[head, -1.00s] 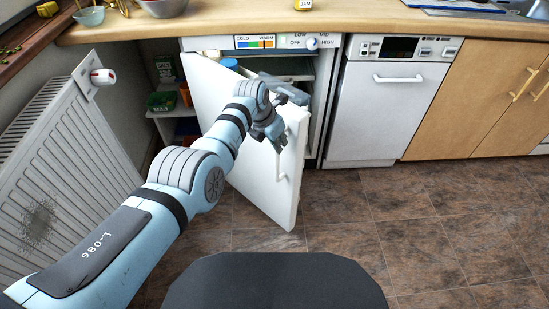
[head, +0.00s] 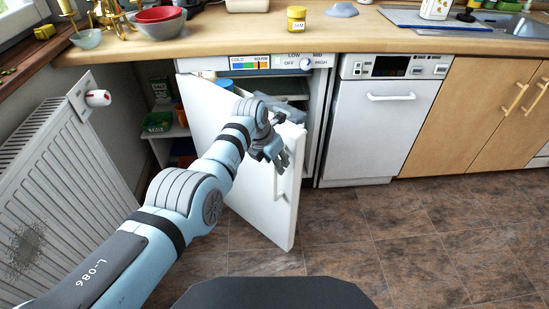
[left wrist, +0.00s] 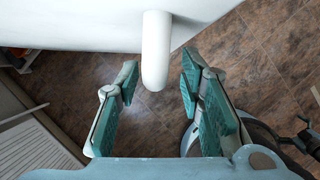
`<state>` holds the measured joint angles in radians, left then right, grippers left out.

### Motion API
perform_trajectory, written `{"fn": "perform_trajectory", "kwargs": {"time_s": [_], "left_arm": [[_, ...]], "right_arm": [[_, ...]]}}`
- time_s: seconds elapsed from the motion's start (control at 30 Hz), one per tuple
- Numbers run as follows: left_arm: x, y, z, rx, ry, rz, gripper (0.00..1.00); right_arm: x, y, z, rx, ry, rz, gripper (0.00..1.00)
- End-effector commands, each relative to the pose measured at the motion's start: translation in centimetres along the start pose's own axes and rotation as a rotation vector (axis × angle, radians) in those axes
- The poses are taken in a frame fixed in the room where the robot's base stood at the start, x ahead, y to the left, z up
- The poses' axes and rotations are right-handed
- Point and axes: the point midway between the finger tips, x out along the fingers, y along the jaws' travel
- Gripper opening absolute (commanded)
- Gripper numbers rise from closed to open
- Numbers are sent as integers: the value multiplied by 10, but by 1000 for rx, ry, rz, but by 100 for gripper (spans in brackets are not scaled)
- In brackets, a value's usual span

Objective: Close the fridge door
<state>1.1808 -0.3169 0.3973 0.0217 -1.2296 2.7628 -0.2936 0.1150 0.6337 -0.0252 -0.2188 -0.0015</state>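The white fridge door (head: 255,205) stands partly open, swung out from the fridge under the counter. Its white handle (head: 281,183) is on the outer face near the free edge. My left gripper (head: 280,160) is at the door's outer face, by the upper part of the handle. In the left wrist view, its two green-padded fingers (left wrist: 160,78) are apart. The rounded end of the handle (left wrist: 156,60) sits between and just beyond the fingertips, with no clear contact. The fridge interior (head: 290,88) shows in part behind the door. My right gripper is not in view.
A white radiator (head: 60,180) stands at the left. Open shelves with boxes (head: 158,122) lie behind the door's left side. A dishwasher (head: 370,135) is right of the fridge. The counter (head: 215,35) holds bowls and a jar (head: 296,20). The tiled floor (head: 420,235) is clear.

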Motion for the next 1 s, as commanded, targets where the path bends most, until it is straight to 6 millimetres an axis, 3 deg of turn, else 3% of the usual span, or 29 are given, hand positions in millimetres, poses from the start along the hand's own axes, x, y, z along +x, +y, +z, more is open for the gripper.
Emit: {"fn": "perform_trajectory", "kwargs": {"time_s": [0.27,0.5,0.6,0.93,1.0], "left_arm": [[-24,0,2,2,-6,1,35],[-90,-1,1,1,-4,2,35],[-109,-1,1,1,-1,0,35],[-119,-2,0,1,2,-1,35],[-116,-2,-2,0,7,-5,24]], "right_arm": [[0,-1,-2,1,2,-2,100],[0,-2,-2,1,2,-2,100],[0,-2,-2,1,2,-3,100],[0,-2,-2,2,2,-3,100],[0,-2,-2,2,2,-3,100]]}}
